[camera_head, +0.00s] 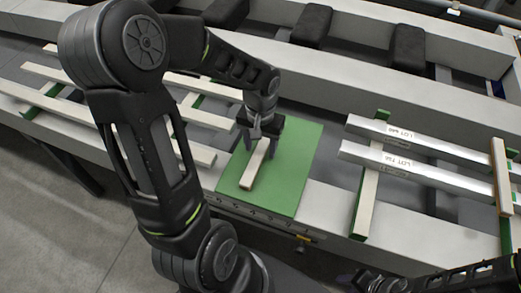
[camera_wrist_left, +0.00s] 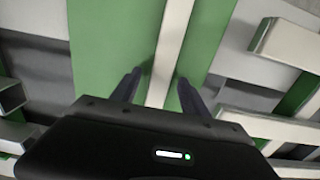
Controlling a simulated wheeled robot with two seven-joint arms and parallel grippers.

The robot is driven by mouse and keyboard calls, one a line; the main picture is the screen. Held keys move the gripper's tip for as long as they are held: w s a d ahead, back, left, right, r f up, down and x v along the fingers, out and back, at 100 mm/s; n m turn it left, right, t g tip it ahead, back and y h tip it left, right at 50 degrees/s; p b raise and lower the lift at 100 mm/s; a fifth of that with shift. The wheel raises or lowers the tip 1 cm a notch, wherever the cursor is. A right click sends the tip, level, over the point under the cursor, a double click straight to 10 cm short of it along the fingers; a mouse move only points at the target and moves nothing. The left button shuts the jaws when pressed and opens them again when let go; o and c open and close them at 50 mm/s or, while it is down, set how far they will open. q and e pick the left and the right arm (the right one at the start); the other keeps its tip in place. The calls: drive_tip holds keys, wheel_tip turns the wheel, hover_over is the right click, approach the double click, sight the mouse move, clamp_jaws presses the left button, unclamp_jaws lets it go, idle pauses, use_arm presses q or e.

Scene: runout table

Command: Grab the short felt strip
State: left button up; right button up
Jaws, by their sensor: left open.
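The short felt strip (camera_head: 254,168) is pale on top and lies on a green mat (camera_head: 291,170) on the table. In the left wrist view the strip (camera_wrist_left: 171,45) runs away from me on the green. My left gripper (camera_head: 262,148) is open above the mat, at the strip's far end. In the left wrist view its two fingers (camera_wrist_left: 158,82) stand on either side of the strip, with gaps. Whether the fingertips touch the mat is unclear. My right gripper (camera_head: 375,282) shows only partly at the bottom right, away from the mat; its jaws are unclear.
Two labelled silver bars (camera_head: 425,170) lie on green-sided pale supports (camera_head: 365,205) to the right. Several pale strips (camera_head: 190,147) lie across green-sided supports to the left. Black pads (camera_head: 311,25) sit between rails behind. The mat around the strip is clear.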

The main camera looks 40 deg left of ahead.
idle(0.6)
use_arm(q)
clamp_jaws()
idle(0.4)
